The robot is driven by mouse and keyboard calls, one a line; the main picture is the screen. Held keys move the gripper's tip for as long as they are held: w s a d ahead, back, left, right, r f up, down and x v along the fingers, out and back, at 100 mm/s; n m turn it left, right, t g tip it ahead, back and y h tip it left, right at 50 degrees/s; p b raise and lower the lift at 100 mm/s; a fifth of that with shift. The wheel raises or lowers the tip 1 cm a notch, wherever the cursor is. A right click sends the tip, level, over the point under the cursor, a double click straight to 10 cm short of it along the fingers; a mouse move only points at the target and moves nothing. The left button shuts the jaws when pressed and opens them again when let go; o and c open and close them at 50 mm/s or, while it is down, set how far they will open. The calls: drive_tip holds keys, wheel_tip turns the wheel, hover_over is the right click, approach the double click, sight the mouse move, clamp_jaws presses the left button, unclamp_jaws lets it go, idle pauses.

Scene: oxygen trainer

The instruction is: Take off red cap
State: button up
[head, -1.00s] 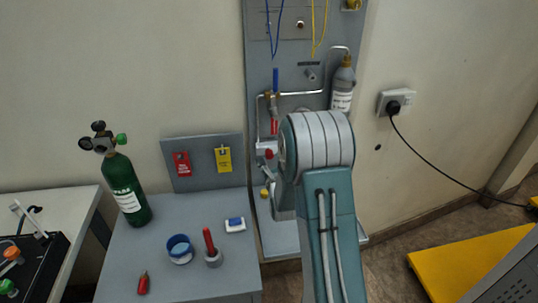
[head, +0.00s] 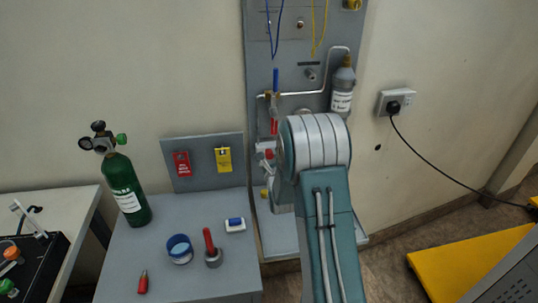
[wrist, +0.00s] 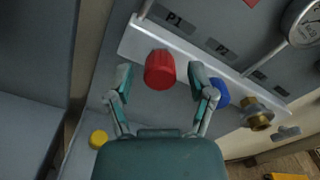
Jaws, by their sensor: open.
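The red cap (wrist: 160,70) sits on the white manifold strip (wrist: 190,55) in the wrist view, below the label P1. My gripper (wrist: 161,82) is open, with one finger to the left of the cap and the other to its right. There is a visible gap on the left side. The right finger looks close to the cap, but I cannot tell if it touches. Nothing is held. In the head view my arm hides the gripper and much of the lower panel.
A blue cap (wrist: 220,94) sits just right of the right finger, with a brass fitting (wrist: 258,116) beyond it. A yellow knob (wrist: 98,138) is at lower left. In the head view a grey table (head: 150,240) holds a green cylinder (head: 125,190) and small items.

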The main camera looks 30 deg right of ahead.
drive_tip(key=shift+c, duration=0.3)
clamp_jaws()
drive_tip(key=shift+n, duration=1.7)
drive_tip(key=shift+a+n, duration=0.1)
drive_tip(key=shift+n, duration=1.6)
